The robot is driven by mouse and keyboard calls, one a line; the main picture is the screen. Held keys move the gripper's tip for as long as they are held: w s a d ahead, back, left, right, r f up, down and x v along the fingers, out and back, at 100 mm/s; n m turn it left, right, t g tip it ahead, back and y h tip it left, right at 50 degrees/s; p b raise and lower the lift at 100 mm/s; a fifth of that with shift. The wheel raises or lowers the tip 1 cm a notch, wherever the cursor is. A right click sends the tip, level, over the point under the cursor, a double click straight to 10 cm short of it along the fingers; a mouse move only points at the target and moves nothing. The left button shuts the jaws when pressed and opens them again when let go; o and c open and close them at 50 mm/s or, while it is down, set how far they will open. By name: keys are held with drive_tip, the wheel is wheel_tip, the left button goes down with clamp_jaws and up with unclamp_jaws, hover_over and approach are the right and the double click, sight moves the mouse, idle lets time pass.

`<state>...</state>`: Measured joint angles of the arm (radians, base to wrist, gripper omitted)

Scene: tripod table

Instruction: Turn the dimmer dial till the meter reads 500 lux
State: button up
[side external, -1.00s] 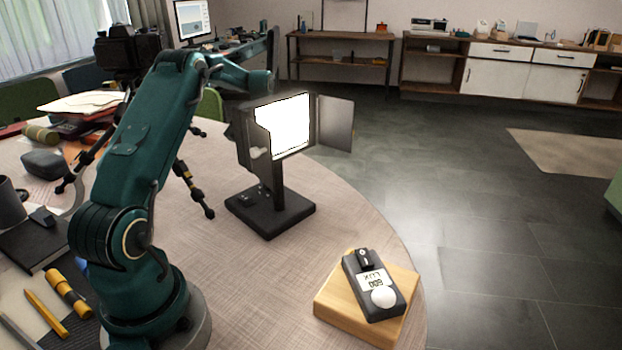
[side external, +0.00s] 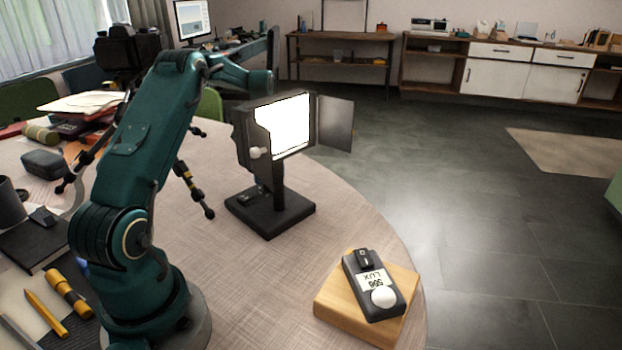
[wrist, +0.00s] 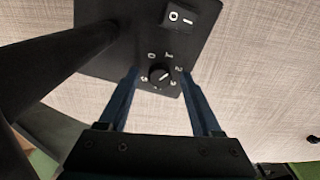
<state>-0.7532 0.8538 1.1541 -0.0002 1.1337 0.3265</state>
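The black dimmer dial (wrist: 161,74) with a white pointer line sits on the lamp's dark base plate (wrist: 128,28), ringed by printed numbers. My gripper (wrist: 160,76) is open, with a blue finger on each side of the dial and a visible gap to it. In the side view the lamp (side external: 287,125) is lit and its base (side external: 285,222) stands on the table; my gripper is mostly hidden behind the lamp there. The lux meter (side external: 374,285) lies on a wooden block, its display upside down in the picture. The digits are too small to read surely.
A rocker switch (wrist: 179,17) sits beside the dial on the base. The wooden block (side external: 336,301) is near the table's right edge. The tabletop between lamp and block is clear.

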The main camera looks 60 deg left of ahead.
drive_tip(key=shift+r, duration=2.6)
